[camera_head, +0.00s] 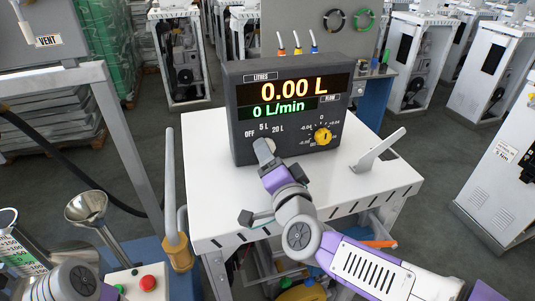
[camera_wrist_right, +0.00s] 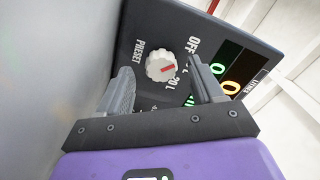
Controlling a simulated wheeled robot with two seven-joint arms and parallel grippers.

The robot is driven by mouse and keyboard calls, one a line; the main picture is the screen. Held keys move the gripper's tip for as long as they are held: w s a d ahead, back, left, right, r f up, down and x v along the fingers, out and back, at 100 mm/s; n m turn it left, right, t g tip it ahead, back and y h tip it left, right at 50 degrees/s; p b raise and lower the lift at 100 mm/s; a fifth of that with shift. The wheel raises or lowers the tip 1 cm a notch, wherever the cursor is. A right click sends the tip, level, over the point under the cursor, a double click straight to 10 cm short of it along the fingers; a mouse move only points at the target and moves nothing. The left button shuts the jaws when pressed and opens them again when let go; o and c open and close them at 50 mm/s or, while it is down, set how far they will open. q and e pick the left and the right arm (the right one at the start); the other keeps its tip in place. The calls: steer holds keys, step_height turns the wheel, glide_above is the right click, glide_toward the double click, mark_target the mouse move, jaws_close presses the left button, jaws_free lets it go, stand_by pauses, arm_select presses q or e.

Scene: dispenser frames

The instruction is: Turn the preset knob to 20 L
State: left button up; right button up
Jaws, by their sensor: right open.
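The dispenser's dark control box (camera_head: 242,165) stands on a white table and reads 0.00 L and 0 L/min. Its white preset knob (camera_wrist_right: 160,66) shows a red mark, with OFF, 5 L and 20 L printed around it. The mark points roughly toward the OFF to 5 L side, not at 20 L; one finger partly covers the labels. My right gripper (camera_wrist_right: 163,90) is open, with its fingertips on either side of the knob and a little short of it; contact is not visible. In the head view this gripper (camera_head: 264,152) mostly hides the knob. My left gripper is not in view.
A yellow knob (camera_head: 322,136) with its own scale sits on the same panel, to the right. A metal funnel (camera_head: 87,206) and a red button (camera_head: 148,283) are at the lower left.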

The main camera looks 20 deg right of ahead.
steer(key=shift+w, duration=1)
steer(key=c, duration=1.1)
steer(key=shift+o, duration=0.2)
